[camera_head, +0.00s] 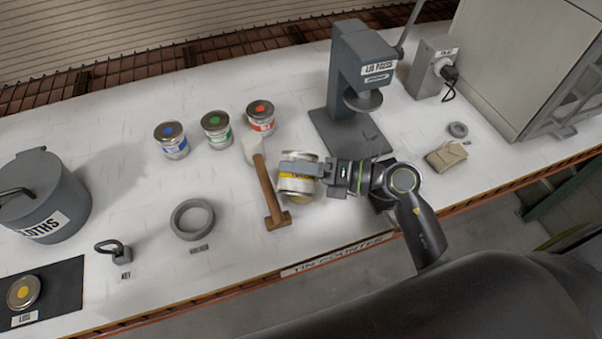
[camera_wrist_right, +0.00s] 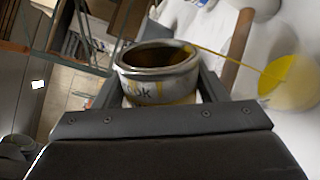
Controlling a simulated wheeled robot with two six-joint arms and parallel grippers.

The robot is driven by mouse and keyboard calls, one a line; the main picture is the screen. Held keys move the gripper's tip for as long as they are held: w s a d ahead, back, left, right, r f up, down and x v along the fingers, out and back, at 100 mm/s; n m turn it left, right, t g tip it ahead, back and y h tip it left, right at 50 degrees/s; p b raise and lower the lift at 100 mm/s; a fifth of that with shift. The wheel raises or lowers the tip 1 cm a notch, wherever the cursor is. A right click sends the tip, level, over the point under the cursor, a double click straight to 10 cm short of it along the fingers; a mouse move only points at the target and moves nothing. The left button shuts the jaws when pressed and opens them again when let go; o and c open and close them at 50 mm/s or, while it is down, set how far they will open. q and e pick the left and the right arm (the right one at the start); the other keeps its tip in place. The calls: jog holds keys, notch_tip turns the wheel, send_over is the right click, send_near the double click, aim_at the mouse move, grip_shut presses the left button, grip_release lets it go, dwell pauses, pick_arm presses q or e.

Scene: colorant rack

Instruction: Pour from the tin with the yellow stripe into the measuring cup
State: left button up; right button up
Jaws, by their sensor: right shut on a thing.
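My right gripper (camera_head: 300,169) is shut on the tin with the yellow stripe (camera_head: 296,184), holding it above the front part of the counter. In the right wrist view the tin (camera_wrist_right: 158,82) is open, with a dark amber inside. A thin yellow stream runs from its rim to the measuring cup (camera_wrist_right: 291,82), which shows yellow inside. In the head view the cup is mostly hidden under the tin; only a yellowish patch shows below it. My left gripper is not in view.
A wooden-handled mallet (camera_head: 267,187) lies just left of the held tin. Blue (camera_head: 172,146), green (camera_head: 216,135) and red (camera_head: 261,122) tins stand behind it. A grey press (camera_head: 352,75) stands behind right. A yellow-dotted lid (camera_head: 23,292) lies on a dark mat (camera_head: 68,282).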

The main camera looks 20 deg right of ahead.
aim_at(294, 193)
jog(key=shift+r, duration=0.1)
dwell(0.4)
notch_tip(294, 193, down, 2)
jog(key=n+b, duration=0.2)
jog(key=b, duration=0.2)
jog(key=shift+s, duration=0.1)
jog(key=shift+s+a+r+n+t+b, duration=0.15)
jog(key=shift+r+n+t+b, duration=0.4)
jog(key=shift+n, duration=0.55)
jog(key=shift+r+g, duration=0.25)
jog(key=s+a+f+n+b, duration=0.25)
jog(key=f+n+b, duration=0.2)
jog(key=b, duration=0.45)
jog(key=r, duration=0.2)
jog(key=s+r+n+p, duration=0.2)
jog(key=r, duration=0.1)
jog(key=shift+s+r+n+t+y, duration=0.1)
jog(key=shift+r+n+t+y, duration=0.15)
jog(key=shift+r+t+y, duration=0.15)
jog(key=shift+f, duration=0.1)
